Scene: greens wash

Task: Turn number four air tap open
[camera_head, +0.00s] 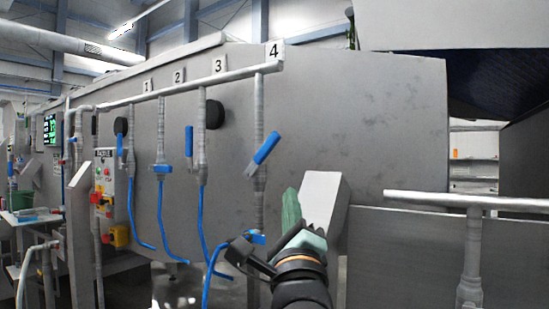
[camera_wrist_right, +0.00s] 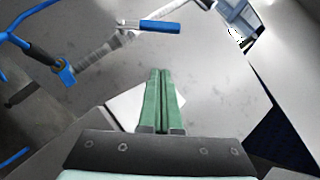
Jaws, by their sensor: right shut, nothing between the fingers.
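The number four air tap has a blue lever (camera_head: 267,147) on the grey pipe below the "4" sign (camera_head: 274,51). The lever is slanted, its upper end to the right and its lower end at the valve. In the right wrist view the blue lever (camera_wrist_right: 160,26) lies beyond the fingertips, toward the top. My right gripper (camera_head: 291,194), with green fingers, is shut and empty. It is below and right of the lever in the head view, apart from it. The closed fingers also show in the right wrist view (camera_wrist_right: 161,74). My left gripper is not in view.
Taps one (camera_head: 120,145), two (camera_head: 162,169) and three (camera_head: 189,141) stand to the left; levers one and three are upright, two is level. Blue hoses (camera_head: 160,220) hang below. A grey metal wall (camera_head: 370,120) is behind. A horizontal pipe (camera_head: 430,200) stands at right.

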